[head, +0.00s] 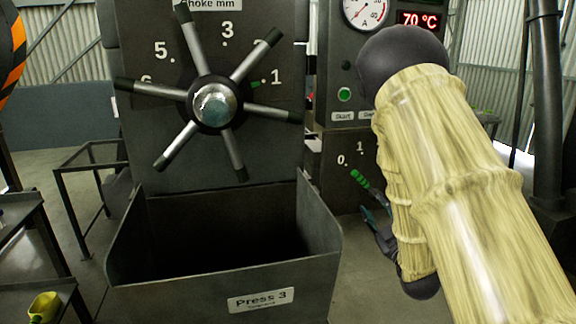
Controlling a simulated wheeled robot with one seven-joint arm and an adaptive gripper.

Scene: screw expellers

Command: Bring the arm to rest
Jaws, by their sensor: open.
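My arm (478,185), in a pale yellow ribbed sleeve with dark joints, reaches up from the lower right and bends back down. My gripper (378,228) is partly visible left of the sleeve's lower end, small and dark; the arm hides much of it. It is open, and I see nothing held in it. It is to the right of the Press 3 bin and in front of a lower panel with a green-handled lever (361,179). I cannot tell whether it touches the lever.
A spoked choke handwheel (215,103) stands out above the open Press 3 bin (130,245). Behind my arm is a control cabinet (338,75) with a gauge and a 70 °C display. A dark pipe (546,110) stands right. A yellow jug (43,306) sits on a shelf lower left.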

